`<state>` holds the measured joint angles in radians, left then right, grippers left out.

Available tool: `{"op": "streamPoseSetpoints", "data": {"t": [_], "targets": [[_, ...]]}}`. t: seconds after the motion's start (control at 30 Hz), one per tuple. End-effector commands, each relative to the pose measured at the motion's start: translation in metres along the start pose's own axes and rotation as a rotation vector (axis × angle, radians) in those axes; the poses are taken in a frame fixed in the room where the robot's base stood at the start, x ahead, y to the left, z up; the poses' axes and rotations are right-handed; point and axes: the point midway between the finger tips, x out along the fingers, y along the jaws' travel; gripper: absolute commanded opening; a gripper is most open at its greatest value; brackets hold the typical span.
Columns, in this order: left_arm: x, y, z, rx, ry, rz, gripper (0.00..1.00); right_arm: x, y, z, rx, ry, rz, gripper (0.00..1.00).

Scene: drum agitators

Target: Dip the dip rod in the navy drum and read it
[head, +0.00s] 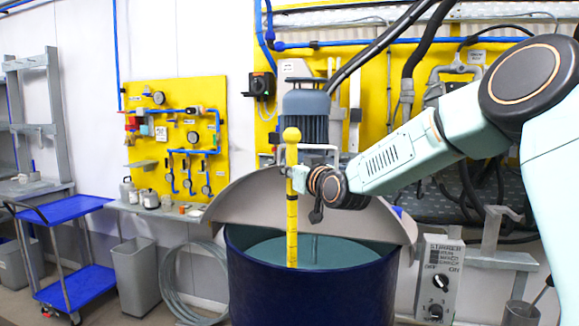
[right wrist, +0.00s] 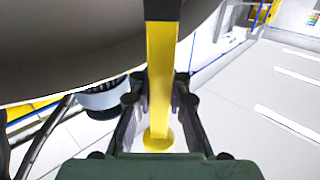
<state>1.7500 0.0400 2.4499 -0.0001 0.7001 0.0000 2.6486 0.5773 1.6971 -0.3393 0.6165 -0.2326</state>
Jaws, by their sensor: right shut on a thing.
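The navy drum (head: 310,298) stands at centre with blue-green liquid (head: 330,252) inside. The yellow dip rod (head: 292,225), with a ball top and dark marks, is upright over the drum's opening. Its lower part reaches down to the liquid near the front rim; its tip is not visible, and I cannot tell how deep it is. My right gripper (head: 302,181) is shut on the rod below the ball. In the right wrist view the rod (right wrist: 161,75) runs between the two fingers (right wrist: 160,102), with a dark band at the top. My left gripper is not in view.
A grey lid (head: 245,205) rises behind the drum's opening, with a blue-grey motor (head: 305,112) above it. A control box (head: 439,280) with knobs stands at right. A blue cart (head: 70,290), grey bin (head: 137,278) and coiled hose (head: 188,285) are at left.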

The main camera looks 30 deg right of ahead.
Motion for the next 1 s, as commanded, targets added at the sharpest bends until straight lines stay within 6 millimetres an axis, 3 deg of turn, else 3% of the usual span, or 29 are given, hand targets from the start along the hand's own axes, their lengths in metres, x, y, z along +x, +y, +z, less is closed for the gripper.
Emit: {"op": "streamPoseSetpoints", "data": {"t": [0.3, 1.0], "targets": [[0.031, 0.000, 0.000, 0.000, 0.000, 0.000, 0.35, 0.000, 0.000, 0.042, 0.000, 0.001, 0.000, 0.00], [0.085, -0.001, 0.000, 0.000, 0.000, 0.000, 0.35, 0.000, 0.000, 0.120, 0.001, 0.001, 0.000, 0.00]]}}
